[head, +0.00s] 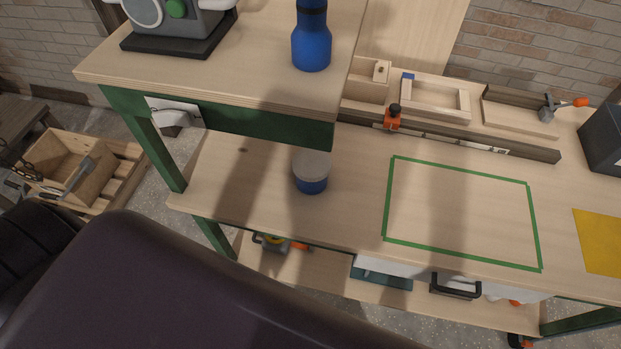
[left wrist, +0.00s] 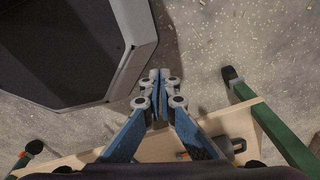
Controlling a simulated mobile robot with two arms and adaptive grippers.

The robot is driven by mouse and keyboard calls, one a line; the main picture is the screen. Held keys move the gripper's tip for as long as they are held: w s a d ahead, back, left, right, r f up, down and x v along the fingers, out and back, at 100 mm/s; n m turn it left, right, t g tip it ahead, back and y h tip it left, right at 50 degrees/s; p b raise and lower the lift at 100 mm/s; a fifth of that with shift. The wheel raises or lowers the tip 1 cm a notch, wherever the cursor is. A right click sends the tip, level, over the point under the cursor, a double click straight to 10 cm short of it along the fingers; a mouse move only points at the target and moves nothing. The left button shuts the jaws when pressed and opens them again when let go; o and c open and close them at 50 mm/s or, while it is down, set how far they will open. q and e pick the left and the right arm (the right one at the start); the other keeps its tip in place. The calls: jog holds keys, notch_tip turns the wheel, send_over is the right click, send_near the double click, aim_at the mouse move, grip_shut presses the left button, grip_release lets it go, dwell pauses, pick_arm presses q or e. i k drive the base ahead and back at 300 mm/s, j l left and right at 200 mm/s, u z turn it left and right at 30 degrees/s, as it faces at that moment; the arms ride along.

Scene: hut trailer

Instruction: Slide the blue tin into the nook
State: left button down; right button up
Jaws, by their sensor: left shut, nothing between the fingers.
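The blue tin (head: 312,184) has a pale grey lid and stands upright on the wooden worktop (head: 350,215), just in front of the raised shelf (head: 230,75). An open space (head: 235,150) lies under that shelf, to the left of the tin; no other nook shows clearly. My left gripper (left wrist: 157,76) shows only in the left wrist view. Its blue fingers are together and empty, above the speckled floor and apart from the tin. My right gripper is in neither view.
A blue bottle (head: 312,40) and a grey machine (head: 180,25) stand on the raised shelf. A green-taped rectangle (head: 387,205) marks clear worktop on the right. An orange clamp (head: 393,121) and wooden frames (head: 437,100) line the back.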

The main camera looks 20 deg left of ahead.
aim_at(308, 188)
jog(key=l+u, duration=0.7)
jog(key=u, duration=0.15)
jog(key=k+l+u, duration=0.1)
jog(key=l+u, duration=0.3)
jog(key=j, duration=0.1)
